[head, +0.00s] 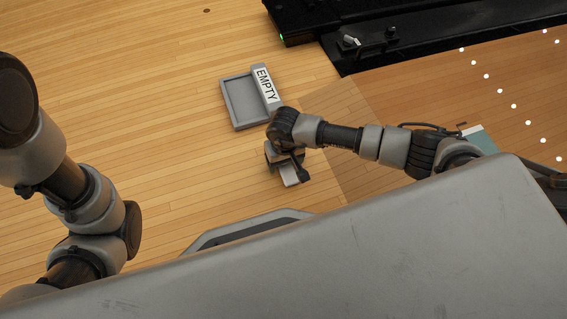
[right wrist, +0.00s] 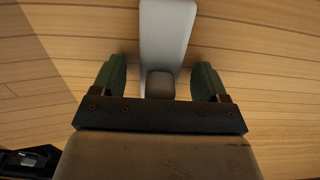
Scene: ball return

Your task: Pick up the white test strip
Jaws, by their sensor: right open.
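A pale, light grey to white elongated piece, which looks like the test strip (right wrist: 167,35), lies between the fingers of my right gripper (right wrist: 160,75) in the right wrist view. It has a darker grey square end. The green fingers stand apart on either side, with a gap to the piece on both sides. In the head view, my right gripper (head: 288,168) is over the wood floor, and a pale end of the strip (head: 290,177) shows beneath it; the rest is hidden. My left arm shows at the left, but its gripper is out of view.
A grey tray (head: 227,104) with a label reading EMPTY (head: 265,84) lies on the floor just beyond my right gripper. Black machinery (head: 430,38) runs along the top right. The wood floor at the left of the tray is clear.

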